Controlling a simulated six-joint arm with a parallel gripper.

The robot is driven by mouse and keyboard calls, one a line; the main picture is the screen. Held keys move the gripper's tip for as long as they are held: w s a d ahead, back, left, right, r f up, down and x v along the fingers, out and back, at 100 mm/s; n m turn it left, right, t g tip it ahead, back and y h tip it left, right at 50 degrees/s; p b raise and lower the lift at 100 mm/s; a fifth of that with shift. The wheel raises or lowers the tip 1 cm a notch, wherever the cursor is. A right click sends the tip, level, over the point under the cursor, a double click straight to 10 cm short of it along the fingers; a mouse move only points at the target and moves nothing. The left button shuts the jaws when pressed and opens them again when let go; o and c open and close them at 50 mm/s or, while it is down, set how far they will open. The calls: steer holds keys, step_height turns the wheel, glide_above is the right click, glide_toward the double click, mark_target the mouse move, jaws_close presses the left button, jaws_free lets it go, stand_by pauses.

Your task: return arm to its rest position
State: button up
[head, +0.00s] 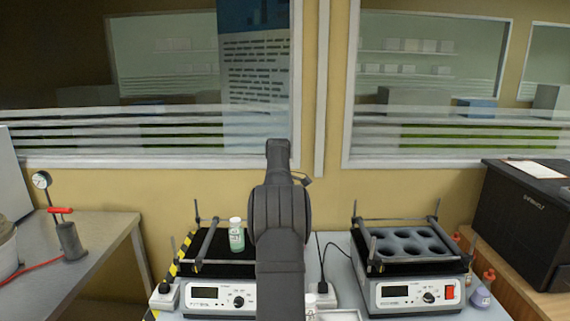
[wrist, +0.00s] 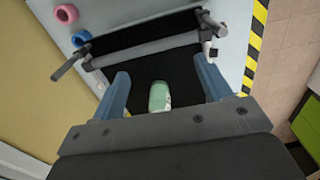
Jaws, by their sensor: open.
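My gripper (wrist: 161,92) shows in the wrist view with its two blue fingers apart. A green bottle (wrist: 160,96) with a pale band appears between the fingers in that view; I cannot tell how far below them it is. In the head view the green bottle (head: 236,236) with a white cap stands upright on the left shaker's dark platform (head: 215,268). My arm rises through the middle of the head view, just right of the bottle. My fingertips are hidden there.
A second shaker (head: 415,292) with a holed black rack (head: 402,243) stands to the right. A black box (head: 525,225) is at far right. A pressure gauge (head: 41,181) and a grey cylinder (head: 71,241) are on the left bench. Windows and a wall are behind.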

steer(key=s+d+f, duration=0.6)
steer(key=s+d, duration=0.2)
steer(key=d, duration=0.4)
steer(key=s+d+f, duration=0.5)
steer(key=s+d, duration=0.3)
steer(key=d, duration=0.4)
steer(key=s+d+f, duration=0.4)
steer(key=s, duration=0.5)
steer(key=shift+m, duration=0.4)
steer(key=shift+w+a+f, duration=1.1)
steer(key=shift+w+f, duration=0.15)
steer(key=shift+w, duration=0.15)
